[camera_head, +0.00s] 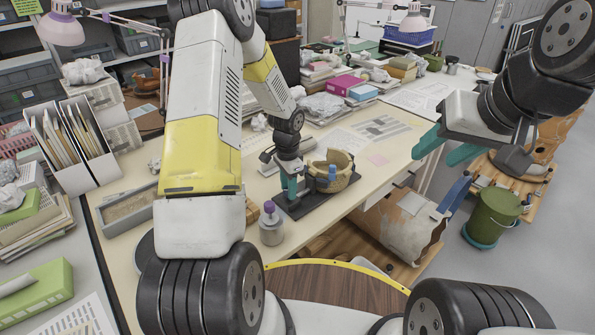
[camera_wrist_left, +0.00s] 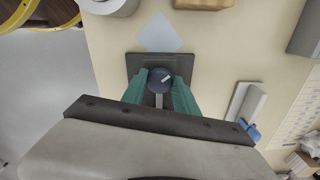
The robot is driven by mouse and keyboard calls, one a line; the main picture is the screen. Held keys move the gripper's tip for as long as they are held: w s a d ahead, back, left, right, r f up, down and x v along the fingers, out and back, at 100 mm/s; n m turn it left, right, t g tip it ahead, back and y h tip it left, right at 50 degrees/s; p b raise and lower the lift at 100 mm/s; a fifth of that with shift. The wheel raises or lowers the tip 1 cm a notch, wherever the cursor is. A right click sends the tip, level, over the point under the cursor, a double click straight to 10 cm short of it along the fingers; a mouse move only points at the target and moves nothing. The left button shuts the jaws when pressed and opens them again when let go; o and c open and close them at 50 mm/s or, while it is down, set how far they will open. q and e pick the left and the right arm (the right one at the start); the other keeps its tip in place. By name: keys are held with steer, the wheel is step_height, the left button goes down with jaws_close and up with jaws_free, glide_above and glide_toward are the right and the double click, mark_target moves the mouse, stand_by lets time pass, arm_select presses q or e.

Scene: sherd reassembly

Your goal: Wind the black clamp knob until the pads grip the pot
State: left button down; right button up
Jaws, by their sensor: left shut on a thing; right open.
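The tan-brown pot (camera_head: 343,181) stands on a dark base plate (camera_head: 308,206) on the table, with a blue pad (camera_head: 332,172) against its near side. My left gripper (camera_head: 289,188) reaches down beside the pot at the plate's left end. In the left wrist view, its teal fingers are shut on the round dark clamp knob (camera_wrist_left: 159,79), which has a white mark on top and a pale rod running from it. The plate also shows there (camera_wrist_left: 180,62). I cannot tell whether the pads touch the pot. My right gripper (camera_head: 445,152) is open and empty, right of the table.
A grey bottle with a purple cap (camera_head: 271,229) stands in front of the plate. A sand tray (camera_head: 128,208) lies to the left. Papers and books fill the back of the table. A green bucket (camera_head: 492,216) stands at the right.

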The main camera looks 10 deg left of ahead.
arm_select(q)
steer(key=shift+w, duration=0.1)
steer(key=c, duration=0.9)
jaws_free()
steer(key=shift+c, duration=0.2)
steer(key=shift+r, duration=3.9)
steer(key=shift+r, duration=0.1)
steer(key=s+r+n+t, duration=0.2)
steer(key=s+r, duration=0.2)
steer(key=r, duration=0.7)
steer(key=s+d+r+n+t+h, duration=0.1)
steer(key=s+r+n+t, duration=0.1)
steer(key=s+r, duration=0.5)
steer(key=s+d+r+n+t+h, duration=0.1)
steer(key=s+r+n, duration=0.4)
steer(key=s, duration=0.8)
step_height(320, 180, up, 3)
steer(key=shift+s+d+r+t, duration=0.15)
steer(key=shift+d+t, duration=0.1)
steer(key=shift+t, duration=0.35)
